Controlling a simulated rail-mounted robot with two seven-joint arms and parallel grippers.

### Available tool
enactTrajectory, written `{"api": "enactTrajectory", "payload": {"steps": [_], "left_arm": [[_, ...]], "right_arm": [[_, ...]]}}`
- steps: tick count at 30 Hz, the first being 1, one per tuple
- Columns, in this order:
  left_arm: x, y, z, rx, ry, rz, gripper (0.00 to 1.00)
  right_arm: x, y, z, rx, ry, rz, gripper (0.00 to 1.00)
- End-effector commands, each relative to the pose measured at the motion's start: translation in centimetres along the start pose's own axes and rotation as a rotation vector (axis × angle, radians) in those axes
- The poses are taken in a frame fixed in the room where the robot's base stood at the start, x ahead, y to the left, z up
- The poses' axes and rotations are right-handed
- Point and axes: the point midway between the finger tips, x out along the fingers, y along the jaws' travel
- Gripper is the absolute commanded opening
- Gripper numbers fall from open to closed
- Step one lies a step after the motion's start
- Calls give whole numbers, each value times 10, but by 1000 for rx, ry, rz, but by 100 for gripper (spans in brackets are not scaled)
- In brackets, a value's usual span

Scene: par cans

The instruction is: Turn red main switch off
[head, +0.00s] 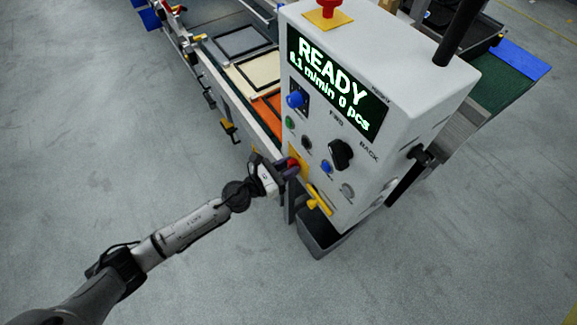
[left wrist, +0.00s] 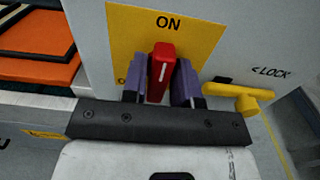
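The red main switch (left wrist: 160,73) sits on a yellow plate (left wrist: 206,43) marked ON at the top. Its red handle stands nearly upright, with its white line pointing toward ON. The lower left letter on the plate is mostly hidden. My left gripper (left wrist: 163,84) has its two purple fingers on either side of the handle, very close to it; I cannot tell whether both touch it. In the head view my left gripper (head: 288,170) is at the lower left of the control box (head: 408,92) and hides most of the switch. My right gripper is not in view.
A yellow padlock-like lever (left wrist: 240,97) near the LOCK label is just right of the fingers; it also shows in the head view (head: 319,200). A black selector knob (head: 341,154), blue knob (head: 295,99) and several buttons are above. Open floor lies left.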

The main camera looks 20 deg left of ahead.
Motion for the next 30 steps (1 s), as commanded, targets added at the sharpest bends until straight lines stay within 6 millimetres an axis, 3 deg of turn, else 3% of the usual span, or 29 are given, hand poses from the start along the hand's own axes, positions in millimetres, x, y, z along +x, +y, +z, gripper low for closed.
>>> {"api": "enactTrajectory", "payload": {"steps": [8, 20, 30], "left_arm": [[0, 0, 0, 0, 0, 0, 1], [0, 1, 0, -74, 0, 1, 0], [0, 2, 1, -356, 0, 2, 0]], "right_arm": [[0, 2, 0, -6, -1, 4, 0], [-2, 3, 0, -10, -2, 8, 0], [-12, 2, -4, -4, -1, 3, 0]]}}
